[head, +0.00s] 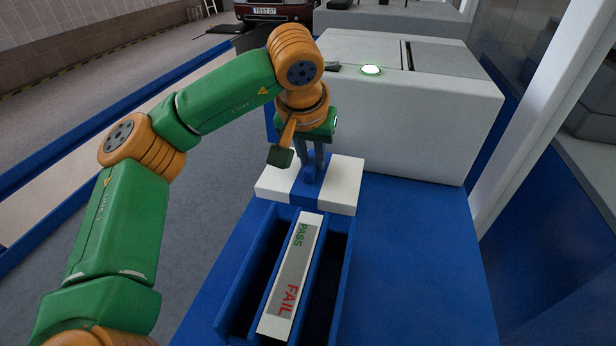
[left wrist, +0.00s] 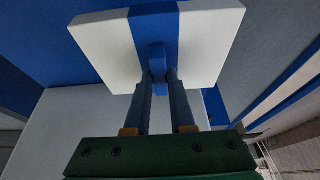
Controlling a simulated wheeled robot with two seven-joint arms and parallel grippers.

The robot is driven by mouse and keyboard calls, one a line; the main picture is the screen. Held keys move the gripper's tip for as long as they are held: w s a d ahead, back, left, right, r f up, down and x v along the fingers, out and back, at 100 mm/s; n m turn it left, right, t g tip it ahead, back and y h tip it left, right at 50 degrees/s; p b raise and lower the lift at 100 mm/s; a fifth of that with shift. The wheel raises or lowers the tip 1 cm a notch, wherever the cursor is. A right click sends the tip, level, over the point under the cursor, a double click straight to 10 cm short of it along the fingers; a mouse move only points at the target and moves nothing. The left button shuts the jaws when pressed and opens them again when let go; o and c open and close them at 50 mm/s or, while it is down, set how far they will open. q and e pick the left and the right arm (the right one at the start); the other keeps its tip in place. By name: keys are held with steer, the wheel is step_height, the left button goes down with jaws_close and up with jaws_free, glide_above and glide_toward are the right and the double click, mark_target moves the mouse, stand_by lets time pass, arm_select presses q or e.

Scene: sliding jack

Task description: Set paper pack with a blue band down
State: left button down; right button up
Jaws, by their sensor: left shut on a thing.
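The paper pack with a blue band (head: 342,186) is a flat white block with a blue stripe across its middle and a small blue grip on top. It is in the middle of the head view, just beyond the PASS/FAIL tray. It also shows in the left wrist view (left wrist: 205,45). My left gripper (head: 310,174) is above it, pointing down, its two fingers shut on the blue grip, as the left wrist view also shows (left wrist: 158,82). I cannot tell whether the pack's underside touches the blue surface. My right gripper is not in view.
A blue two-channel tray (head: 342,285) has a centre strip (head: 290,270) marked PASS and FAIL; both channels look empty. The blue tabletop (head: 420,260) to the right is clear.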

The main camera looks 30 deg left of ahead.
arm_select(q)
steer(key=f, duration=0.4)
steer(key=shift+w+a+f, duration=0.2)
steer(key=shift+w, duration=0.05)
steer(key=shift+s+d, duration=0.1)
steer(key=c, duration=0.8)
jaws_free()
steer(key=shift+o, duration=0.2)
steer(key=shift+r, duration=0.25)
steer(key=v, duration=1.1)
steer(key=shift+s+r+p, duration=0.2)
steer(key=shift+r+p, duration=0.1)
steer(key=shift+r, duration=0.05)
